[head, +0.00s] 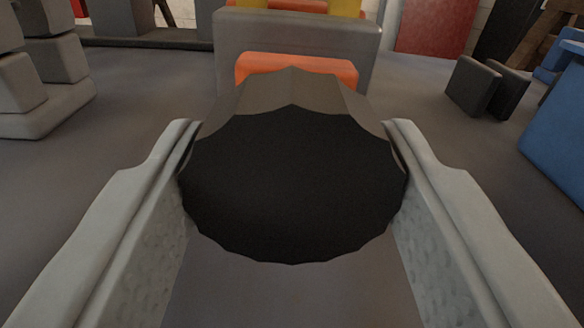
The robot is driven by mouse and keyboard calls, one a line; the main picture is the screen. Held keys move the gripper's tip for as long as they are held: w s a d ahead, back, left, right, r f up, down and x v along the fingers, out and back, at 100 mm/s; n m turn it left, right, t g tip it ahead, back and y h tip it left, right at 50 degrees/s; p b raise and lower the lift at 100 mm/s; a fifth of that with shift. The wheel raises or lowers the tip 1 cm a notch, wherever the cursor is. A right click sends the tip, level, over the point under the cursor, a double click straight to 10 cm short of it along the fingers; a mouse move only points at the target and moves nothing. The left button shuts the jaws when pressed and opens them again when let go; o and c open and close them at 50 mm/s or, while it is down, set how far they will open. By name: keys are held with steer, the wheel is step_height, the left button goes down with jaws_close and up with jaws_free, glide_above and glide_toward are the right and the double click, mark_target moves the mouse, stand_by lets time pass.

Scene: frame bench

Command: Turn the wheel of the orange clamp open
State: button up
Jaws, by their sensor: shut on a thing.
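The wheel (292,190) is a black disc with a scalloped edge and a dark grey rim, seen nearly face-on in the middle of the head view. The orange clamp body (296,68) shows just behind and above it, partly hidden by the wheel. My gripper (293,185) has one finger on the left and one on the right of the wheel, and it is shut on the wheel's sides. The wheel hides most of the clamp and any shaft behind it.
A grey block (297,38) stands behind the orange part, with a yellow piece (345,7) above. Grey stepped blocks (35,75) stand at the left. Dark plates (486,87) and a blue object (560,135) are at the right. Grey floor between them is clear.

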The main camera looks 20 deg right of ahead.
steer(key=shift+n, duration=1.8)
steer(key=o, duration=1)
steer(key=shift+c, duration=0.2)
steer(key=v, duration=1.7)
steer(key=shift+s, duration=0.25)
steer(key=shift+r, duration=0.1)
